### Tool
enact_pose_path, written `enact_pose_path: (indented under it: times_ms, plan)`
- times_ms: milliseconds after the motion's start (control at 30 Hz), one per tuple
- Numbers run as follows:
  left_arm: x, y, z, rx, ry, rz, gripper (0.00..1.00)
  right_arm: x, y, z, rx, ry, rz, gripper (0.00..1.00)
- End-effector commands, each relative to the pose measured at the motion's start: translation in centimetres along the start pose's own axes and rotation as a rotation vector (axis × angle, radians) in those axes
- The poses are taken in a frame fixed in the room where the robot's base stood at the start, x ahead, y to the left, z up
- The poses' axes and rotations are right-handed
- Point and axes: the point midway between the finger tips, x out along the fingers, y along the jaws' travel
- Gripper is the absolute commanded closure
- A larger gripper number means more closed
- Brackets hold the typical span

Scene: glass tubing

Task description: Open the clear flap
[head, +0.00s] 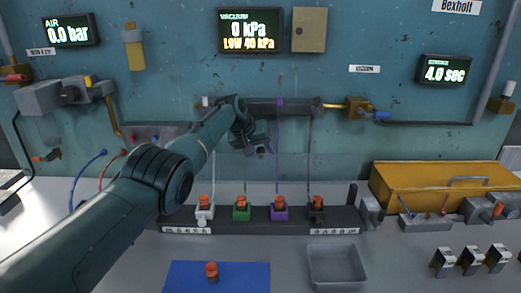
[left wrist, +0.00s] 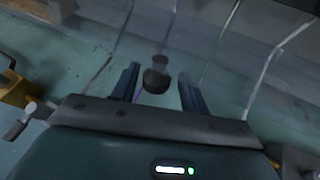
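My left gripper (head: 262,150) is in front of the dark horizontal bar (head: 262,107) on the back wall, among the hanging coloured lines; my forearm hides part of that area. In the left wrist view, the left gripper (left wrist: 158,72) has its two dark fingers apart. A dark rounded knob-like piece (left wrist: 156,81) shows between them; whether they touch it I cannot tell. My right gripper is in neither view.
Below the bar, a dark rack (head: 340,215) holds several orange-topped fittings. A blue mat (head: 240,278) and a grey tray (head: 335,268) lie in front. A yellow box (head: 410,185) stands at right. Thin lines hang from bar to rack, close to my left gripper.

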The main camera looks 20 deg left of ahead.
Motion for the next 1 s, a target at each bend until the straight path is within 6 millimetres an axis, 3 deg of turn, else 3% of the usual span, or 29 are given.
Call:
enact_pose_path:
  times_ms: [367,567,767,1000]
  plan:
    - [-0.6,0.2,-0.4,0.001,0.008,0.005,0.55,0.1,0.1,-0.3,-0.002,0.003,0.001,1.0]
    - [-1.8,0.2,-0.5,0.001,0.01,0.007,0.55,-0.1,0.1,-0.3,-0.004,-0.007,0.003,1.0]
    - [-3.8,0.1,-0.3,0.002,0.012,0.005,0.55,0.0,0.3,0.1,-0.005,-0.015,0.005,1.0]
    - [-8.0,0.1,-0.2,0.003,0.012,0.003,0.55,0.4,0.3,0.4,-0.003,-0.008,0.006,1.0]
